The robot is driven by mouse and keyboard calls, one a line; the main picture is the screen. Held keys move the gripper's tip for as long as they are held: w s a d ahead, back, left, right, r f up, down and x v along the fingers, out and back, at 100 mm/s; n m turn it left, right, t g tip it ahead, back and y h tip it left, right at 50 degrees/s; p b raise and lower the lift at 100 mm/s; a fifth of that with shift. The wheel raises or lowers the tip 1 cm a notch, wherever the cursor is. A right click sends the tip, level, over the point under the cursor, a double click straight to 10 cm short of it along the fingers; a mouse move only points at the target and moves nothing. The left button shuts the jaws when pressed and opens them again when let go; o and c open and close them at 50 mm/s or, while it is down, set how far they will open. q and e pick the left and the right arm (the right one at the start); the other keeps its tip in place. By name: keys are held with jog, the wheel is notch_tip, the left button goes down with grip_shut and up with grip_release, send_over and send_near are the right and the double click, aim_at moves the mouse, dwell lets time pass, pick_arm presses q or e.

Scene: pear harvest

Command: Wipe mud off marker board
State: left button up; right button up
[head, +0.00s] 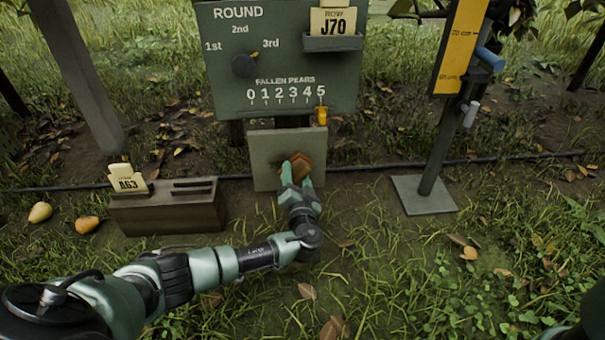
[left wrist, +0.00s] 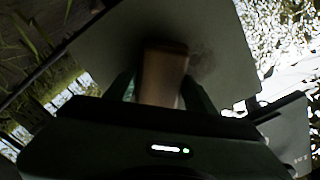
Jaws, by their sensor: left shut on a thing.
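The marker board (head: 262,156) is a pale grey square panel standing low under the green sign. It fills much of the left wrist view (left wrist: 220,60), where a faint dark smudge of mud (left wrist: 203,55) shows beside the block. My left gripper (head: 297,178) is in front of the board, shut on a brown wooden block (head: 303,163). The block also shows between the fingers in the left wrist view (left wrist: 163,75), close against the board; I cannot tell whether it touches. Part of the board is hidden behind the block and gripper. My right gripper is not in view.
The green sign (head: 225,95) with a dial and a pear scale stands above the board. A wooden box (head: 165,210) with card A63 (head: 128,181) is at left, near two fallen pears (head: 40,212). A post on a flat base (head: 424,196) stands at right. A dark hose (head: 380,166) crosses behind.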

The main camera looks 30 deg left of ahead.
aim_at(311, 172)
pick_arm(q)
jog(key=shift+s+a+p, duration=0.2)
jog(key=shift+s+a, duration=0.35)
jog(key=shift+a, duration=0.3)
jog(key=shift+s+a+p, duration=0.2)
jog(key=shift+s+a, duration=0.35)
jog(key=shift+a, duration=0.3)
jog(key=shift+s+a, duration=0.45)
jog(key=shift+a, duration=0.4)
jog(key=shift+s+a, duration=0.45)
jog(key=shift+a, duration=0.4)
jog(key=shift+r+p, duration=0.3)
jog(key=shift+r, duration=0.1)
jog(key=shift+s+r, duration=0.1)
jog(key=shift+r, duration=0.05)
jog(key=shift+w+d+b, duration=0.7)
jog(key=shift+w+d, duration=0.1)
jog(key=shift+d, duration=0.35)
jog(key=shift+w+d, duration=0.4)
jog(key=shift+d, duration=0.15)
